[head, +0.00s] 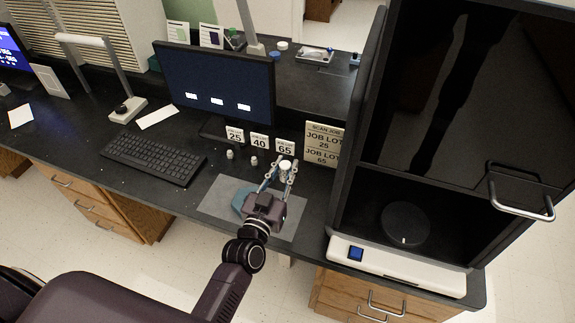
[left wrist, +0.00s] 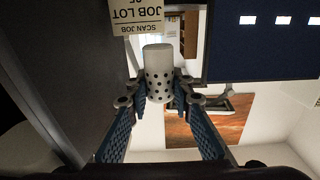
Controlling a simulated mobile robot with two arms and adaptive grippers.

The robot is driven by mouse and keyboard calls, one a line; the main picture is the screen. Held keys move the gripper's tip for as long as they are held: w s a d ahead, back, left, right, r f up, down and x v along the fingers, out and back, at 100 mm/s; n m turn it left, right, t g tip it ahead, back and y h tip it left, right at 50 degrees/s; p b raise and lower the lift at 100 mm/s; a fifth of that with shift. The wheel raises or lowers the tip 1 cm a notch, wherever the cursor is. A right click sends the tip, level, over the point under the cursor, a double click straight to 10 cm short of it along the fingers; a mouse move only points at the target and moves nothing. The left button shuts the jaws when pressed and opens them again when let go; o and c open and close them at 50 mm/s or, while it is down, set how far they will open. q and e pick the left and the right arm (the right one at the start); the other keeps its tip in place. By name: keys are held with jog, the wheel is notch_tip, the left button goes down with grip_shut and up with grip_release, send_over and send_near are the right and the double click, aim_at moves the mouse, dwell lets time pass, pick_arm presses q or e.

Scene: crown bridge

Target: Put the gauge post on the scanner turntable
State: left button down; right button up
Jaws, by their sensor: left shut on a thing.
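The gauge post (head: 285,166) is a pale cylinder, with rows of dark round holes in its lower half in the left wrist view (left wrist: 158,75). My left gripper (head: 280,174) is shut on it in front of the "65" card; the wrist view shows the fingertips (left wrist: 157,92) on both its sides. Whether its base touches the bench is unclear. The scanner turntable (head: 405,221) is a dark round disc inside the open scanner cabinet at right, with a small white mark at its front and nothing standing on it. My right gripper is not in view.
Two small pale posts (head: 230,154) (head: 253,160) stand by the "25" and "40" cards. A scan job sign (head: 323,143) stands near the scanner's left wall. A grey mat (head: 215,205) lies under my left gripper. A keyboard (head: 153,158) and monitor (head: 217,85) are left.

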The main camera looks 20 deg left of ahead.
pick_arm(q)
jog(key=shift+r, duration=0.25)
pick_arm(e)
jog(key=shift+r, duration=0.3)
